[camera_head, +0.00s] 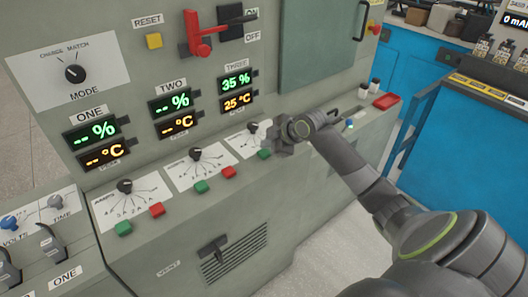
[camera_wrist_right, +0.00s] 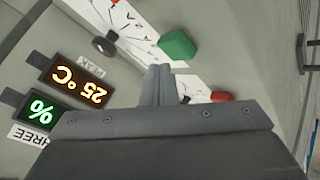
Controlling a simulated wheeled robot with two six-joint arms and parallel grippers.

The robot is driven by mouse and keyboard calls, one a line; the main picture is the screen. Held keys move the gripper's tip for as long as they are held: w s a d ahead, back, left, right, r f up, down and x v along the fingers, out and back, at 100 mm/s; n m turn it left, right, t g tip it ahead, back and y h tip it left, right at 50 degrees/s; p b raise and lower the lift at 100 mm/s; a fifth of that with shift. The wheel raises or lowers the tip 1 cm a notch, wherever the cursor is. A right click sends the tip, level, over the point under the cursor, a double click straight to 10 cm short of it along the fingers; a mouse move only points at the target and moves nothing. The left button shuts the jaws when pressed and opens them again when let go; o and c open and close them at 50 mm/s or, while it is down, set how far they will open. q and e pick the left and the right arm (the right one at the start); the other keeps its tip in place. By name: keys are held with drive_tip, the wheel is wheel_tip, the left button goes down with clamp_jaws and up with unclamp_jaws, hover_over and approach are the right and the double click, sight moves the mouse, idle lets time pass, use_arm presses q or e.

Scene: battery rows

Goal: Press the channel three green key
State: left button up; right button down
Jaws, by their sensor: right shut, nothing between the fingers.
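The channel three green key (camera_head: 264,154) sits on the sloped ledge at the front of the grey cabinet, below the THREE displays (camera_head: 237,92). In the right wrist view the green key (camera_wrist_right: 178,45) is a raised green block just beyond my fingertips. My right gripper (camera_head: 277,147) is shut and empty, just right of the key in the head view. In the right wrist view the gripper (camera_wrist_right: 158,78) appears apart from the key, though the exact gap is unclear. The channel three red key (camera_wrist_right: 222,96) shows beside the fingers; my gripper hides it in the head view. My left gripper is out of view.
The channel three knob (camera_head: 253,127) stands left of my gripper. Channel two has its own green key (camera_head: 201,187) and red key (camera_head: 229,172); channel one has a green key (camera_head: 123,228) and red key (camera_head: 157,209). A red lever (camera_head: 200,38) juts out above.

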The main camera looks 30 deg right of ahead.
sight(267, 153)
drive_tip(key=shift+f, duration=0.1)
idle(0.3)
drive_tip(key=shift+f, duration=0.3)
drive_tip(key=shift+f, duration=0.5)
idle(0.8)
drive_tip(key=shift+r+p, duration=0.65)
drive_tip(key=shift+r, duration=0.25)
wheel_tip(267, 153, up, 5)
drive_tip(key=p, duration=0.5)
drive_tip(key=shift+f, duration=0.1)
idle(0.5)
